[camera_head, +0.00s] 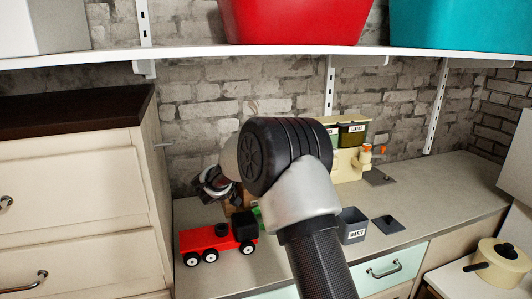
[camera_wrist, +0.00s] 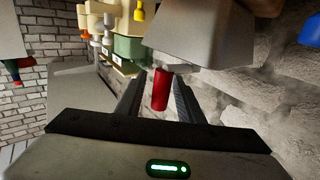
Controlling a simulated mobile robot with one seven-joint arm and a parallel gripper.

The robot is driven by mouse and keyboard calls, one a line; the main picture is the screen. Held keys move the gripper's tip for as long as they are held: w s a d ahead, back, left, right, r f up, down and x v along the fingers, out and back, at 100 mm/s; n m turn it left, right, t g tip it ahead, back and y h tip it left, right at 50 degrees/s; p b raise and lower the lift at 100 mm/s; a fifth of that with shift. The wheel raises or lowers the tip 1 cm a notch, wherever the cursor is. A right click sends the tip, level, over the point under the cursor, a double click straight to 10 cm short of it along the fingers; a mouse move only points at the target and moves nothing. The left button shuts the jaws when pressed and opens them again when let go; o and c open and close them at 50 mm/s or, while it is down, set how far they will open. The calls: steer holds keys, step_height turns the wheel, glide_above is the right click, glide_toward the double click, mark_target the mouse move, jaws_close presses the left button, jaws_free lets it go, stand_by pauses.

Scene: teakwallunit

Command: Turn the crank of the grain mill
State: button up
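In the wrist view, a red upright cylinder (camera_wrist: 160,91), which looks like the crank's handle, lies between the two dark fingers of my gripper (camera_wrist: 159,80). The fingers are apart, with a gap showing on each side of the handle. A grey-beige block (camera_wrist: 205,38) sits just beyond the handle and seems to be part of the mill; how they join is not clear. In the head view my arm covers most of the mill, and the fingertips and red handle cannot be made out. My wrist (camera_head: 215,183) shows left of the dark arm joint.
A red and black toy truck (camera_head: 218,240) stands on the counter (camera_head: 415,208). A cream dispenser (camera_head: 348,165) with labelled bins and orange taps stands behind my arm. A grey waste bin (camera_head: 353,226) and dark plate (camera_head: 388,224) lie to the right. Drawers (camera_head: 75,185) rise at left; a shelf (camera_head: 290,52) runs above.

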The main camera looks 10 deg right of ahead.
steer(key=v, duration=0.7)
steer(key=shift+s+a, duration=0.15)
steer(key=shift+a, duration=0.05)
steer(key=shift+r, duration=0.15)
